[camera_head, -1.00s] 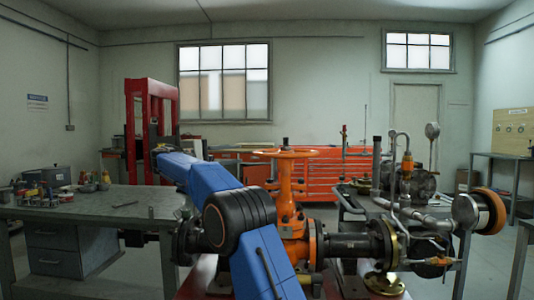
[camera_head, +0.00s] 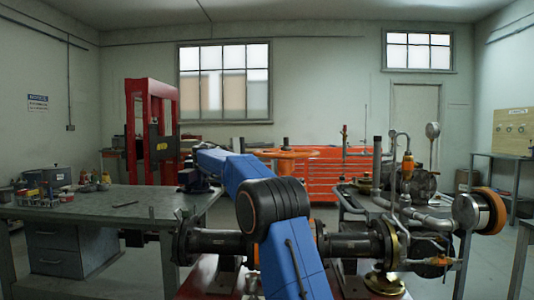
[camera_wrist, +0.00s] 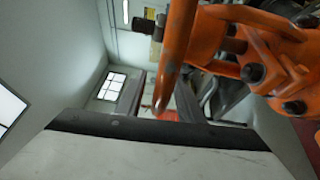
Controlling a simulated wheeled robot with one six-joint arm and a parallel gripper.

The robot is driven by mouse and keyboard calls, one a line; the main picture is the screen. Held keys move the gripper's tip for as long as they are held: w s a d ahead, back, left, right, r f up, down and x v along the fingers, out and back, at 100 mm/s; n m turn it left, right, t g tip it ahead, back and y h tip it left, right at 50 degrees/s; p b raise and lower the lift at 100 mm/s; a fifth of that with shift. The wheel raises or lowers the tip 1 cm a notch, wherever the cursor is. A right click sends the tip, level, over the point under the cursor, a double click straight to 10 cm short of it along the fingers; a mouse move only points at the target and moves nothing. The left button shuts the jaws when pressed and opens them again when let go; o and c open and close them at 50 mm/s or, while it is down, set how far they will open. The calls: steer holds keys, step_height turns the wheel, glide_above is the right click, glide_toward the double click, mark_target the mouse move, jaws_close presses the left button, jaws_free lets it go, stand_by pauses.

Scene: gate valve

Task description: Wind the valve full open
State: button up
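The orange gate valve stands in the pipe at the centre of the head view. Its flat orange handwheel (camera_head: 284,154) shows just above my blue arm, which hides most of the valve body. In the wrist view, the orange handwheel rim (camera_wrist: 180,45) runs down from the top middle, with the orange valve yoke and bolts (camera_wrist: 265,60) to its right. A pale block with a dark edge, seemingly part of my gripper (camera_wrist: 150,130), fills the bottom of the wrist view. The rim's lower end appears close to it; I cannot tell whether they touch.
Dark flanged pipe (camera_head: 350,246) runs left and right of the valve. Gauges and grey pipework (camera_head: 440,210) crowd the right side. A grey workbench (camera_head: 100,208) stands at left, a red press frame (camera_head: 135,125) behind it, and a red-orange tool cabinet (camera_head: 335,178) at the back.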

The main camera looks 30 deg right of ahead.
steer(key=shift+d, duration=0.1)
jaws_close()
